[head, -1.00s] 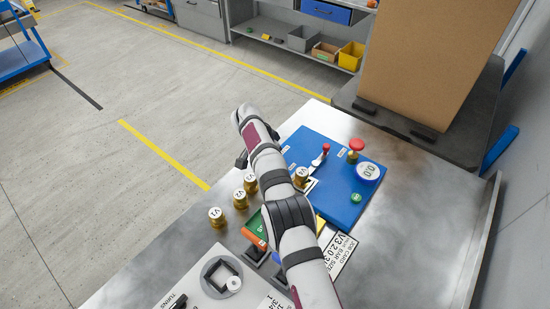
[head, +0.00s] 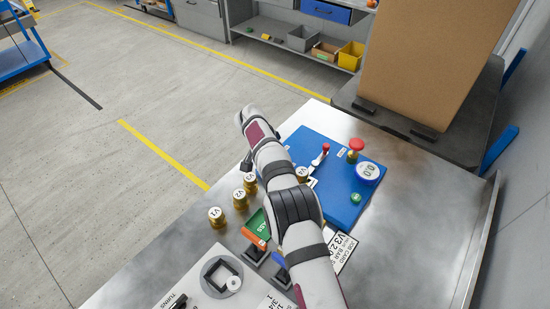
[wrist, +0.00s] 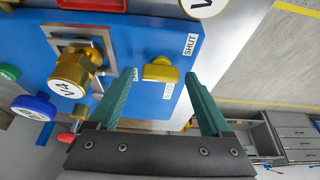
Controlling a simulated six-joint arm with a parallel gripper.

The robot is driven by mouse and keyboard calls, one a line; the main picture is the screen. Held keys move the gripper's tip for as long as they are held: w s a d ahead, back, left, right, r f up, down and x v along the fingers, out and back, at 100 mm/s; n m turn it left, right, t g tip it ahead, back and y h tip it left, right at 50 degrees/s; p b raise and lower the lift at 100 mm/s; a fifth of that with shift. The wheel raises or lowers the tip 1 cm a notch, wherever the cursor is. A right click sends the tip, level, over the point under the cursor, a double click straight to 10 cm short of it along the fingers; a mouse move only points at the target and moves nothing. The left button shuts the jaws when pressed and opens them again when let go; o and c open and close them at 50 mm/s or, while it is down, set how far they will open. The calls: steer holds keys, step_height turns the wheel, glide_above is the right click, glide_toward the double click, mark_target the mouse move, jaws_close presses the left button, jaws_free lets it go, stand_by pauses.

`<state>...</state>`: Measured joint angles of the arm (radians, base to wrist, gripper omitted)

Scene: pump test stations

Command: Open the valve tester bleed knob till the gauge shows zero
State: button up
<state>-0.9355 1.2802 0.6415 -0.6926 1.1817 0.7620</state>
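The blue valve tester (head: 337,201) lies on the metal bench. Its gauge (head: 368,172) seems to read 0.0 in the head view; in the wrist view the gauge (wrist: 34,107) is edge-on. The yellow bleed knob (wrist: 160,71) sits on the blue face between a SHUT label and another label; my arm hides it in the head view. My gripper (wrist: 160,76) is open, its teal fingertips on either side of the knob; I cannot tell if they touch it. A brass valve marked V4 (wrist: 74,72) sits in the tester's clamp, left of the fingers.
A red knob (head: 356,145), a red-tipped lever (head: 322,153) and a green button (head: 356,197) stand on the tester. Several brass valves (head: 216,216) stand on the bench's left. A job card (head: 342,250) lies near my arm. The bench's right side is clear.

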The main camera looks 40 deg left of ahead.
steer(key=v, duration=1.5)
steer(key=shift+s+r, duration=0.25)
steer(key=shift+r, duration=0.1)
steer(key=w+d+r+m+g, duration=0.1)
steer(key=d+r, duration=0.3)
steer(key=d, duration=0.6)
steer(key=w+d+r+m+g, duration=0.1)
steer(key=d+r, duration=0.2)
steer(key=d, duration=0.8)
steer(key=s+d+r+m+g, duration=0.1)
steer(key=s+d, duration=0.4)
steer(key=d, duration=0.2)
steer(key=s+d+m+g, duration=0.1)
steer(key=s+d, duration=0.3)
steer(key=d, duration=0.3)
steer(key=s+d+f+m+y, duration=0.1)
steer(key=s+d+f, duration=0.1)
steer(key=s, duration=0.6)
steer(key=s+d+f, duration=0.3)
steer(key=s+d, duration=0.2)
steer(key=s, duration=0.3)
steer(key=shift+s+d+m+g+y, duration=0.2)
steer(key=shift+s+m+g+y, duration=0.1)
steer(key=shift+m+y, duration=0.1)
